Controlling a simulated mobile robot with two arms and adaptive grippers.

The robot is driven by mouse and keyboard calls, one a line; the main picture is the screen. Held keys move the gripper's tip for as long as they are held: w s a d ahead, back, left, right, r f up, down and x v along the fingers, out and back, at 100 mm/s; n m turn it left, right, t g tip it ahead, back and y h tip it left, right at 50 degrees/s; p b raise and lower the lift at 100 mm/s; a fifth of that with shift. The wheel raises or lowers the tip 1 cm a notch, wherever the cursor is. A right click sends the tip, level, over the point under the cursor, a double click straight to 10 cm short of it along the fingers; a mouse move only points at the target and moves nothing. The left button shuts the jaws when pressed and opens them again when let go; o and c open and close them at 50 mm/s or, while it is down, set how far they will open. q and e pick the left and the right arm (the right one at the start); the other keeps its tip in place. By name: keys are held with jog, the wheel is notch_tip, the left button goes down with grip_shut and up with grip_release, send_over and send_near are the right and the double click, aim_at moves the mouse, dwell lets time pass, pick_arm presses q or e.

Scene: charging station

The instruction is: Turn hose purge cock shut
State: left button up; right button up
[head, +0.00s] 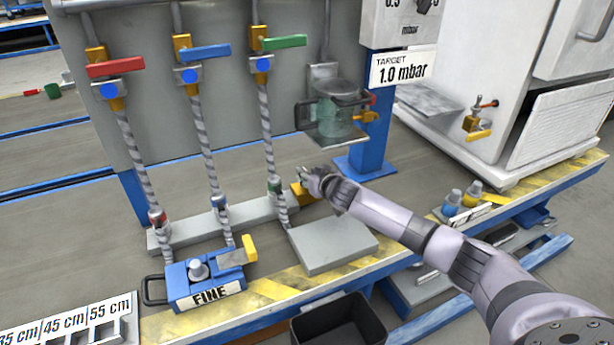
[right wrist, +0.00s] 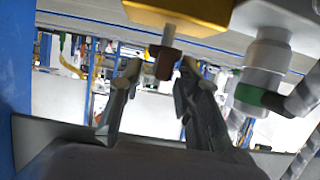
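Three hoses hang from valves with a red handle (head: 116,67), a blue handle (head: 205,52) and a green handle (head: 284,43). The green-handled hose runs down to a green-banded fitting (head: 274,188) beside a small yellow body (head: 302,194). My right gripper (head: 307,174) is just above and behind that yellow body. In the right wrist view, a yellow body (right wrist: 180,12) carries a pale stem with a dark red-brown knob (right wrist: 167,62). My right gripper (right wrist: 160,75) is open there, with the knob between or just beyond its tips; contact is unclear. My left gripper is out of view.
A blue FINE unit (head: 205,285) with a yellow lever (head: 250,247) stands at the front. A glass vessel (head: 335,118) sits on a bracket behind my gripper. A grey block (head: 330,247) lies below my arm. A black bin (head: 338,325) is in front.

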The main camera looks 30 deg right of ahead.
jog(key=shift+x, duration=0.85)
jog(key=shift+c, duration=0.3)
jog(key=shift+d, duration=0.1)
grip_shut()
